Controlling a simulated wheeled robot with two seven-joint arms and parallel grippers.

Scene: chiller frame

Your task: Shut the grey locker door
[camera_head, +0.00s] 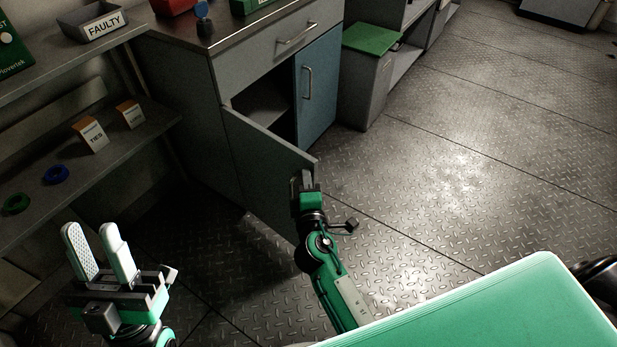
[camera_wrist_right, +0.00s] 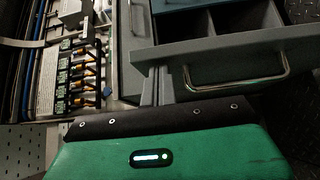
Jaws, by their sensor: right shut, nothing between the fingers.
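The grey locker door (camera_head: 262,160) stands part open at the front of the grey cabinet, hinged at its left side. The dark inside with a shelf shows behind it. My right gripper (camera_head: 303,180) is at the door's free edge on the outer side, shut and empty. It seems close to or touching the door; I cannot tell which. In the right wrist view its fingers (camera_wrist_right: 157,86) are together beside a grey panel with a metal handle (camera_wrist_right: 284,72). My left gripper (camera_head: 101,250) is open and empty at the lower left, away from the door.
A blue door (camera_head: 317,85) beside the opening is shut. A drawer (camera_head: 275,45) above is shut. A green-topped grey bin (camera_head: 370,38) stands to the right. Shelves at left hold a FAULTY tray (camera_head: 92,22) and small boxes (camera_head: 91,134). Metal floor at right is clear.

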